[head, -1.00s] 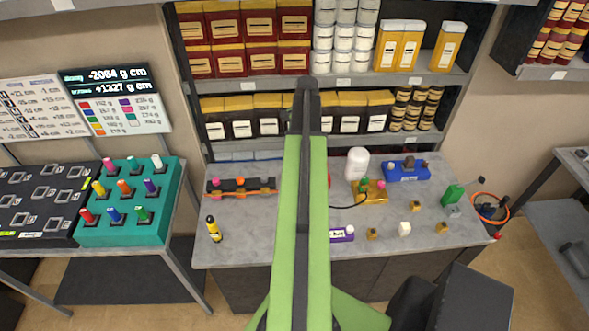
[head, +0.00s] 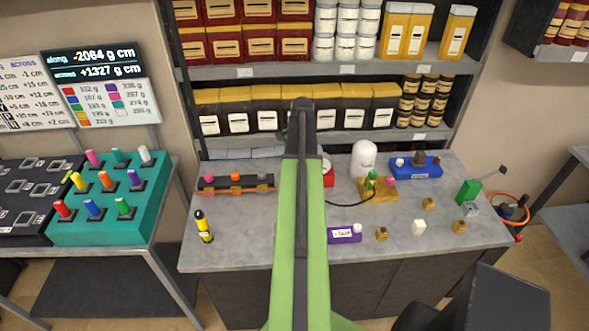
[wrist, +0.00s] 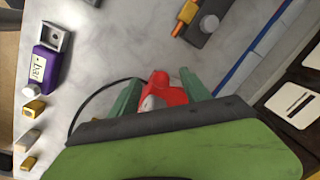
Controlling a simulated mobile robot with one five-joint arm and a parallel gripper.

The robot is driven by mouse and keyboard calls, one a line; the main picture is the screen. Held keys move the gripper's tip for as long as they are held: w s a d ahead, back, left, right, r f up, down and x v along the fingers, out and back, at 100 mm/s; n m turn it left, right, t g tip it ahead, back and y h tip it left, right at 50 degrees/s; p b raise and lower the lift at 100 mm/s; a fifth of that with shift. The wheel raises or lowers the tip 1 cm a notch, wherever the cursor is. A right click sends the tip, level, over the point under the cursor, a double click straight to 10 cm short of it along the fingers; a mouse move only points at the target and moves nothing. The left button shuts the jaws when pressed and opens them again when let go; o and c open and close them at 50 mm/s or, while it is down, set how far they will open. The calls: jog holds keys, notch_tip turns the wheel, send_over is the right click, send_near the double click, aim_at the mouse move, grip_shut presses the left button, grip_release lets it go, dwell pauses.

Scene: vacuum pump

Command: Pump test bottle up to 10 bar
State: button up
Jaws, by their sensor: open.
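My gripper (wrist: 160,95) is open in the wrist view. Its green fingers are either side of a red item (wrist: 168,88) with a pale front; I cannot tell whether they touch it. In the head view that red item (head: 328,172) is mostly hidden behind my arm. A black hose or cable (head: 345,203) runs from near it to a yellow block (head: 378,192) with coloured knobs. A white bottle (head: 363,158) stands behind that block. A purple box (head: 344,235) lies near the counter's front; the wrist view shows it (wrist: 46,68) with "bar" lettering.
Brass-coloured pieces (head: 381,233) and a white block (head: 418,228) lie at the front right. A blue block (head: 415,167), a green box (head: 469,192) and a yellow-black cylinder (head: 204,227) are also on the counter. A dark strip with coloured knobs (head: 235,184) lies left of my arm.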

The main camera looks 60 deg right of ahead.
grip_shut()
dwell(0.3)
dwell(1.1)
